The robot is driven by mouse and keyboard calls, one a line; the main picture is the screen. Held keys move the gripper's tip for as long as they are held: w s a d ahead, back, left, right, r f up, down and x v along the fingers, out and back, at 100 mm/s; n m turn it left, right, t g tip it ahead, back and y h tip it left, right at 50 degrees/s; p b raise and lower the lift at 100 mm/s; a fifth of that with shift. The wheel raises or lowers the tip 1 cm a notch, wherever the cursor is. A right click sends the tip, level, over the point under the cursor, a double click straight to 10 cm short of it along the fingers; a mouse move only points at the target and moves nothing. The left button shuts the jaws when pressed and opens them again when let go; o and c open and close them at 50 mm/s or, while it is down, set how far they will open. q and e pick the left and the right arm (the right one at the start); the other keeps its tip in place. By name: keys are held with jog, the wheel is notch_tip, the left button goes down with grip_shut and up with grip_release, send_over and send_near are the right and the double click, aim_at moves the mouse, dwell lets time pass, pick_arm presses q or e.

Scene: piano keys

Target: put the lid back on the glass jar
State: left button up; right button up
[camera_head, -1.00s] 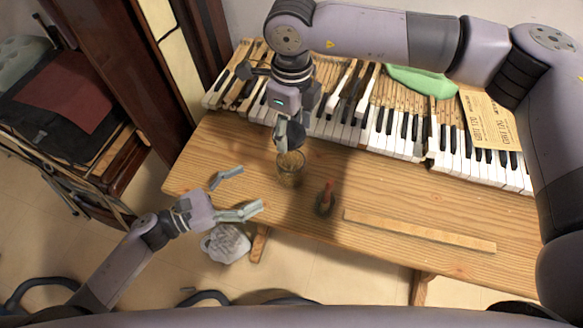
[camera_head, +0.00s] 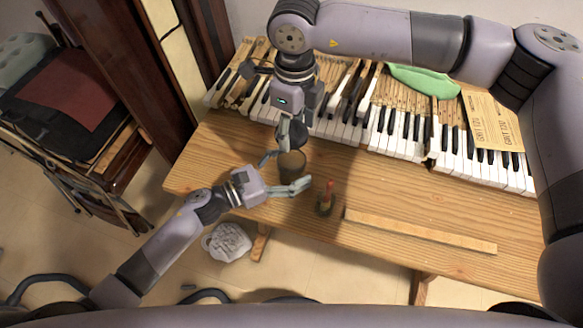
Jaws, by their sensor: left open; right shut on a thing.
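The glass jar (camera_head: 290,175) stands upright on the wooden table near its left end, looking brownish. My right gripper (camera_head: 291,143) points down directly above the jar's mouth. It is shut on the lid, which is small and mostly hidden by the fingers; I cannot tell whether the lid touches the rim. My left gripper (camera_head: 279,173) is open, low over the table, with one finger at the jar's upper left side and the other in front of it. I cannot tell whether the fingers touch the glass.
A small bottle with a red top (camera_head: 326,197) stands close right of the jar. A long wooden strip (camera_head: 420,231) lies on the table (camera_head: 400,195). Piano keys (camera_head: 400,138), a green cloth (camera_head: 425,80) and a paper sheet (camera_head: 492,118) lie behind.

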pick_arm(q)
jog(key=shift+c, duration=0.2)
jog(key=c, duration=1.6)
pick_arm(e)
send_over(295, 160)
jog(key=shift+f, duration=2.5)
